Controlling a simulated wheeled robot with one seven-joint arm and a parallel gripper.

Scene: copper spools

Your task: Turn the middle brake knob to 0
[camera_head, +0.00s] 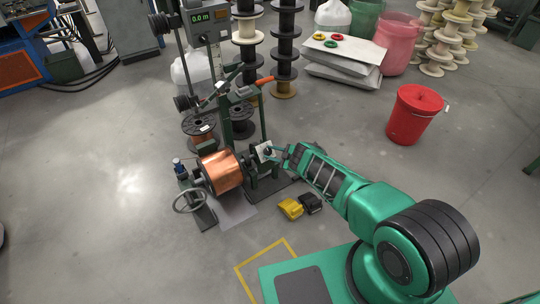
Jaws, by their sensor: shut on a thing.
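My green arm reaches left across the floor to the winding machine (241,130). My gripper (274,151) is at a small white dial plate (262,147) on the machine's right side, shut on the small dark brake knob (267,151) there. The knob is tiny and partly covered by the gripper. Its pointer and the dial's numbers are too small to read. A copper spool (221,172) sits on the machine just left of the plate.
A handwheel (188,202) stands at the machine's lower left. A yellow pedal (290,208) and a dark pedal (311,203) lie on the floor below my forearm. A red bin (413,115) stands to the right. The floor between is mostly clear.

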